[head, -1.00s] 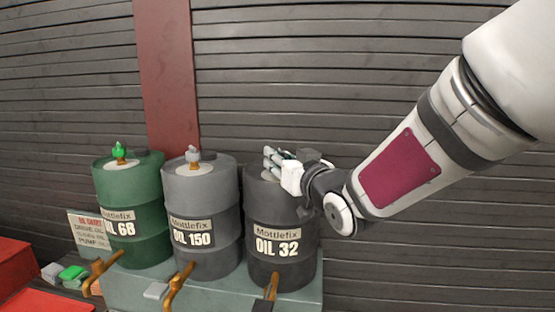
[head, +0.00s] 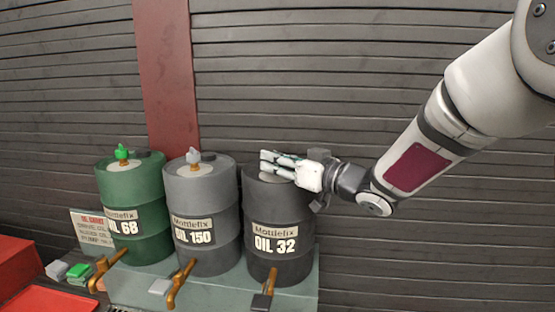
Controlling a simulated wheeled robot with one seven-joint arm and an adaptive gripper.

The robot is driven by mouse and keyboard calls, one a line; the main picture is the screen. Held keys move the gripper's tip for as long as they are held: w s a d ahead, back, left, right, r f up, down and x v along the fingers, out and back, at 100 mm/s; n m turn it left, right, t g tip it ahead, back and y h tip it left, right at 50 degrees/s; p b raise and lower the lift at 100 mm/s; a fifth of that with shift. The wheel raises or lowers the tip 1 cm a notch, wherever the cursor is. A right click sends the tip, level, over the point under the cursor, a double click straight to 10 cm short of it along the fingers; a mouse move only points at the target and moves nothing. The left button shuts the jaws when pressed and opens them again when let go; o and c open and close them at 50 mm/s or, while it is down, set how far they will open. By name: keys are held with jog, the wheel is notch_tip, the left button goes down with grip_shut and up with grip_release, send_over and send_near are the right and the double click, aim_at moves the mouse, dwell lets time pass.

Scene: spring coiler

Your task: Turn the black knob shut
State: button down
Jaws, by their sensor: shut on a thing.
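The black drum marked OIL 32 (head: 279,222) stands at the right end of a row of three drums. My gripper (head: 272,162) is over its top, reaching in from the right. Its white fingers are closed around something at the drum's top. The black knob is hidden behind the fingers, so I cannot see how it is turned. The grey drum marked OIL 150 (head: 203,256) has a grey knob (head: 194,157) on top. The green drum marked OIL 68 (head: 137,190) has a green knob (head: 122,153).
The drums stand on a grey-green stand (head: 215,292) with brass taps (head: 181,282) in front. A printed sign (head: 92,229) and red trays (head: 40,295) are at the lower left. A ribbed wall (head: 430,250) and a red post (head: 166,70) are behind.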

jog(key=shift+a+r, duration=0.1)
jog(key=shift+r, duration=0.05)
jog(key=c, duration=1.3)
grip_release()
jog(key=v, duration=1.2)
